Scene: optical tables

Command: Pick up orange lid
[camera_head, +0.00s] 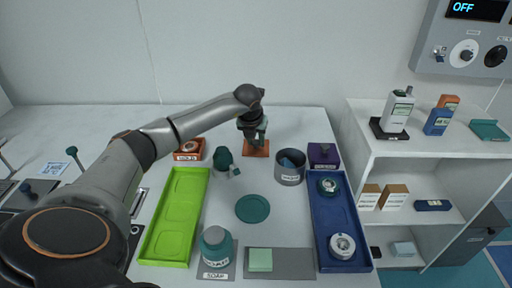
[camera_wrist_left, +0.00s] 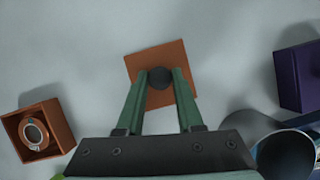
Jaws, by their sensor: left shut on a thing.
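The orange lid (camera_head: 260,153) is a flat square with a dark round knob, at the back middle of the white table. It also shows in the left wrist view (camera_wrist_left: 147,60). My left gripper (camera_head: 255,141) reaches down over it. In the left wrist view the two green fingers (camera_wrist_left: 160,80) are shut on the lid's dark knob (camera_wrist_left: 160,77), one on each side. I cannot tell whether the lid touches the table. My right gripper is not in view.
An orange box (camera_head: 188,150) stands left of the lid, a grey round container (camera_head: 290,177) and a purple box (camera_head: 323,156) to its right. A teal mug (camera_head: 223,158) is near. A green tray (camera_head: 165,247) and a blue tray (camera_head: 345,264) flank a teal disc (camera_head: 252,208).

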